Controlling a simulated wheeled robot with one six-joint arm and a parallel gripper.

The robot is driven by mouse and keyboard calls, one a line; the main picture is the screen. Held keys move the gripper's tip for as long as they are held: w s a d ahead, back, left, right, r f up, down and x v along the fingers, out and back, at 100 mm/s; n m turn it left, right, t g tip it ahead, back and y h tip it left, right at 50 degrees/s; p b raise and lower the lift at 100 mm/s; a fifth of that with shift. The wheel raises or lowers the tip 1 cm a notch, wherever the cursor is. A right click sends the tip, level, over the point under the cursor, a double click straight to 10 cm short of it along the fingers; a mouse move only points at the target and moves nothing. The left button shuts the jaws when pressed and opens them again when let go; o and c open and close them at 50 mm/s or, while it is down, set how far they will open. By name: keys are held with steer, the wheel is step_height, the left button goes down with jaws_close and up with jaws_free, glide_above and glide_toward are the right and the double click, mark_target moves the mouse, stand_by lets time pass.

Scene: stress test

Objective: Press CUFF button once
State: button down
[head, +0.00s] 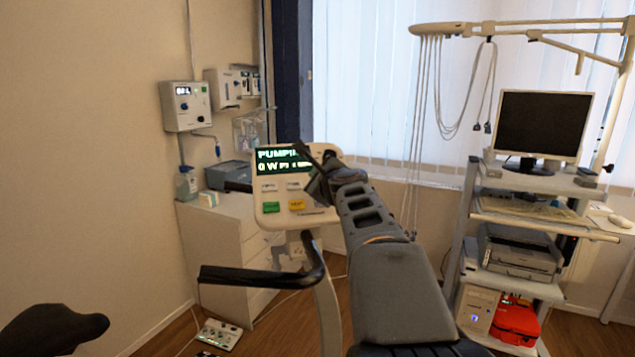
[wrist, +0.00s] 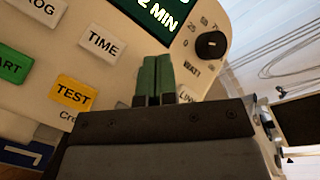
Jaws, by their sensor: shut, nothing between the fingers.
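In the wrist view the panel (wrist: 115,75) fills the left half, tilted. I read a white TIME button (wrist: 102,40), a yellow TEST button (wrist: 73,93), a green button ending in ART (wrist: 12,66) and a white button ending in OG (wrist: 45,8). No CUFF label is readable; my gripper hides part of the panel. My gripper (wrist: 157,78) is shut and empty, its fingertips over the panel beside the display. It also shows in the head view (head: 314,163).
A black knob (wrist: 211,45) marked WATT sits right of my fingers. A black handlebar (head: 265,277) curves below the panel. A cart (head: 470,235) with monitor (head: 543,124) and printer stands right. A drawer cabinet (head: 225,235) is behind left.

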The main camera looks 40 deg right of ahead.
steer(key=shift+s+a+r, duration=0.1)
steer(key=shift+s+r, duration=0.2)
steer(key=shift+r, duration=0.05)
steer(key=shift+r, duration=0.1)
steer(key=shift+s+a+r+p, duration=0.3)
steer(key=shift+s+r+p, duration=0.4)
steer(key=shift+r+p, duration=0.25)
steer(key=shift+s+a+r+p, duration=0.3)
steer(key=shift+s+r+p, duration=0.4)
steer(key=shift+r+p, duration=0.25)
steer(key=s+a+r+p, duration=0.1)
steer(key=s+r+p, duration=0.3)
steer(key=r+p, duration=0.1)
steer(key=shift+a+r, duration=0.2)
steer(key=shift+a, duration=0.1)
